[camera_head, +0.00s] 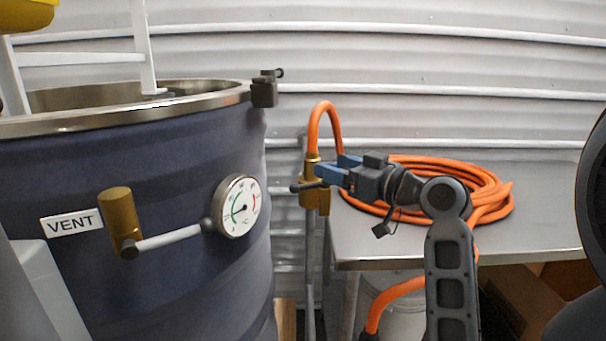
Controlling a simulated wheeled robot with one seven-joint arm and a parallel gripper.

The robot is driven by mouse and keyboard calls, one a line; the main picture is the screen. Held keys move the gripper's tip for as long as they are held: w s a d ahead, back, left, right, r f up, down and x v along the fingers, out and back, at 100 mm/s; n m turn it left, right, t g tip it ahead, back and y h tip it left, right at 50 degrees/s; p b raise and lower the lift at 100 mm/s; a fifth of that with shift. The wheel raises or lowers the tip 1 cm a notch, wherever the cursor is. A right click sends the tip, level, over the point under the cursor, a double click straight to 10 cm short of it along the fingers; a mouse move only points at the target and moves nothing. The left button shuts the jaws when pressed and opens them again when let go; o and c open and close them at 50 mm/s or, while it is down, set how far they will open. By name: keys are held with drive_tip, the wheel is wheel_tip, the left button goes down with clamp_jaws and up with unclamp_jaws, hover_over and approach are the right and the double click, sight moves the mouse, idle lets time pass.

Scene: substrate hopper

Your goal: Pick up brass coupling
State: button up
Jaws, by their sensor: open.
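The brass coupling (314,198) is at the end of the orange hose, left of the steel table and right of the blue drum. It hangs upright, with the hose arching up from its top. My gripper (330,168) points left toward it, with its blue fingers open. The fingertips overlap the coupling's right side in this view. I cannot tell whether they touch it or how far apart they are in depth. Part of the coupling is hidden behind the fingers and a dark bar.
A coiled orange hose (462,180) lies on the steel table (400,248). The large blue drum (170,180) fills the left side, with a dial gauge (238,206), a brass vent fitting (120,222) and a rim clamp (264,90). A corrugated wall (420,80) stands behind.

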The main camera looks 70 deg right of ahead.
sight(318, 158)
drive_tip(key=x, duration=0.2)
drive_tip(key=p+x, duration=0.1)
drive_tip(key=x, duration=0.1)
drive_tip(key=p+x, duration=0.1)
drive_tip(key=x, duration=0.1)
drive_tip(key=shift+w+r, duration=0.1)
drive_tip(key=shift+r, duration=0.25)
drive_tip(key=shift+w+d+f, duration=0.15)
drive_tip(key=shift+w+d, duration=0.05)
drive_tip(key=shift+w, duration=0.25)
drive_tip(key=shift+c, duration=0.5)
drive_tip(key=c, duration=1.1)
